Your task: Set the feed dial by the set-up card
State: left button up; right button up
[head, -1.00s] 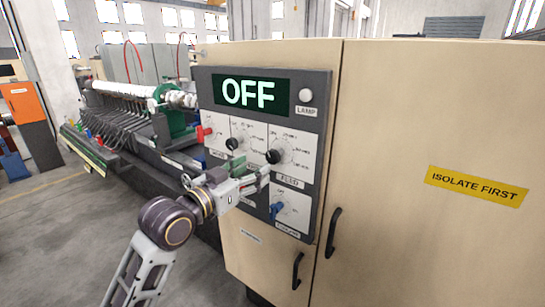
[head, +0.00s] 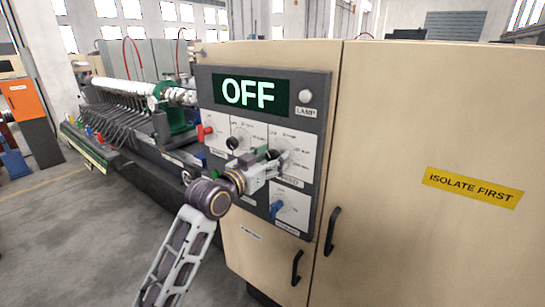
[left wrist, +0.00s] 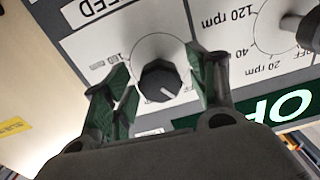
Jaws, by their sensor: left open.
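The feed dial (left wrist: 160,78) is a black knob on a white plate; its pale pointer line aims to the lower right in the upside-down left wrist view. A printed 160 and part of the word FEED show beside it. My left gripper (head: 273,158) is open at the control panel (head: 318,130), and its green fingers stand on either side of the knob in the left wrist view, apparently apart from it. In the head view the gripper covers most of this dial. The display (head: 250,93) reads OFF. I cannot pick out a readable set-up card. My right gripper is not in view.
Another black dial (head: 233,143) with rpm marks sits left of the gripper. A red handle (head: 205,131) is further left and a blue handle (head: 277,208) below. A round lamp (head: 306,96) is at upper right. Cabinet door handles (head: 332,230) stick out lower down.

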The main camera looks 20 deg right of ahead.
pick_arm(q)
jog(key=shift+w+d, duration=0.15)
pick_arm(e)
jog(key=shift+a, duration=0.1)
pick_arm(q)
jog(key=c, duration=1)
jog(key=shift+c, duration=0.2)
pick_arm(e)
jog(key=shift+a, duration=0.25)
pick_arm(q)
jog(key=shift+m, duration=0.4)
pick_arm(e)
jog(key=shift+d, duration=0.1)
pick_arm(q)
jog(key=shift+m, duration=0.4)
jog(key=m, duration=0.3)
jog(key=m+p, duration=0.1)
jog(key=m, duration=0.2)
jog(key=shift+m+p, duration=0.4)
jog(key=shift+m, duration=0.6)
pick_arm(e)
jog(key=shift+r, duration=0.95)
